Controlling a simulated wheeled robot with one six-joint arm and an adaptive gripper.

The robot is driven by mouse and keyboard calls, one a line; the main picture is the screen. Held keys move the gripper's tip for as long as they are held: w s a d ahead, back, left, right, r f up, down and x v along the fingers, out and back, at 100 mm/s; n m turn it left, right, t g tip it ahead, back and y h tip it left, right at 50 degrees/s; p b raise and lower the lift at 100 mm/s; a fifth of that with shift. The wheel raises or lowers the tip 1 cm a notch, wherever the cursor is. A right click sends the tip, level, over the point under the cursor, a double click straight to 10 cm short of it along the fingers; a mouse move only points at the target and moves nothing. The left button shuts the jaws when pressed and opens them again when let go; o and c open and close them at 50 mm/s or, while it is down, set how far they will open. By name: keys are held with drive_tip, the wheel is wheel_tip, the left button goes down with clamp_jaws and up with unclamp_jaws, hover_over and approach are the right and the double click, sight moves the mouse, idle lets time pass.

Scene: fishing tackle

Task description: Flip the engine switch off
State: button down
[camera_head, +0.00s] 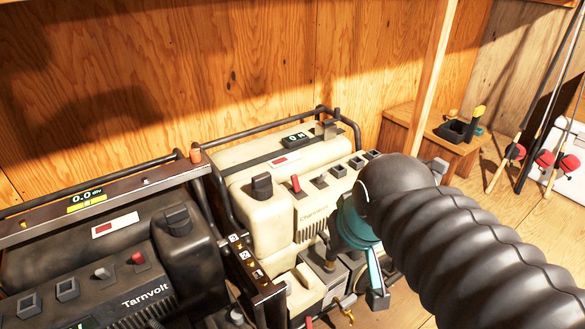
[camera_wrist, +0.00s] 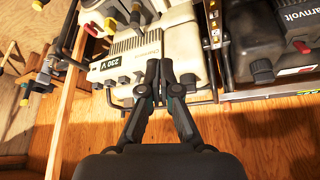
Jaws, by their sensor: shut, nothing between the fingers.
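A cream generator (camera_head: 262,208) stands in the middle of the head view, with a red-tipped toggle (camera_head: 296,183) on its top face. A black Tarnvolt generator (camera_head: 85,270) stands at the left, with another red toggle (camera_head: 137,258); that toggle also shows in the wrist view (camera_wrist: 302,47). I cannot tell which toggle is the engine switch. My gripper (camera_head: 376,297) points down at the right of the cream generator, partly hidden by my arm. In the wrist view my gripper (camera_wrist: 160,66) is shut and empty, its tips over the cream casing; contact cannot be told.
Black tube frames (camera_head: 270,137) surround the generators, and a post with labels (camera_head: 245,262) stands between them. A wooden box (camera_head: 425,135) and fishing rods (camera_head: 540,120) are at the right. A plank wall (camera_head: 200,80) closes the back.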

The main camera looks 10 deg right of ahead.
drive_tip(key=w+r+n+g, duration=0.15)
drive_tip(key=w+r, duration=0.45)
drive_tip(key=w, duration=0.7)
drive_tip(key=n+g+p, duration=0.2)
drive_tip(key=n+g, duration=0.1)
drive_tip(key=g, duration=0.2)
hover_over(291, 168)
drive_tip(key=s+a, duration=0.1)
drive_tip(key=s, duration=0.1)
wheel_tip(291, 168, down, 12)
drive_tip(key=r, duration=0.1)
drive_tip(key=shift+f, duration=0.25)
drive_tip(key=shift+f+b, duration=0.15)
drive_tip(key=shift+b, duration=0.15)
drive_tip(key=f, duration=0.3)
drive_tip(key=f+b, duration=0.1)
drive_tip(key=f, duration=0.2)
drive_tip(key=s+f, duration=0.1)
drive_tip(key=f, duration=0.2)
drive_tip(key=shift+d+f, duration=0.2)
drive_tip(key=shift+f, duration=0.15)
